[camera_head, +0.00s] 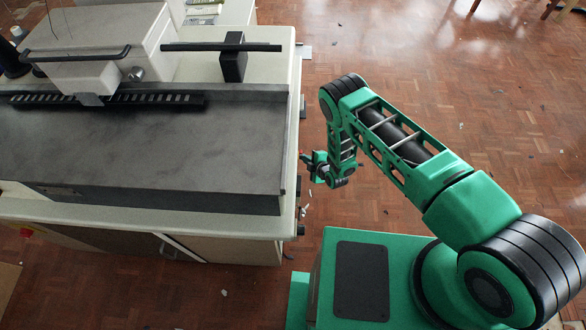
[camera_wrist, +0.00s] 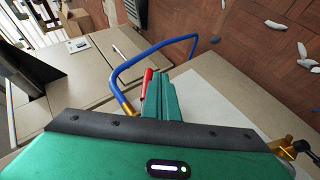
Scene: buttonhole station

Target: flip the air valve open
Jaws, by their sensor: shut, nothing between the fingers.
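The air valve shows in the wrist view as a red lever (camera_wrist: 147,83) near a brass fitting (camera_wrist: 127,109), with a blue hose (camera_wrist: 150,53) looping away from it. My gripper (camera_wrist: 163,78) is shut and empty, its green fingers just right of the red lever. I cannot tell whether they touch it. The fingers and gripper body hide the valve body and the lever's lower end. In the head view my gripper (camera_head: 306,160) is beside the right side of the machine, and the valve is too small to make out there.
The buttonhole machine's cabinet (camera_head: 235,212) stands left of my arm, with a dark worktop (camera_head: 150,145). Another brass fitting (camera_wrist: 284,147) shows at the lower right of the wrist view. White scraps (camera_wrist: 308,63) lie on the brown floor. The floor right of the machine is mostly open.

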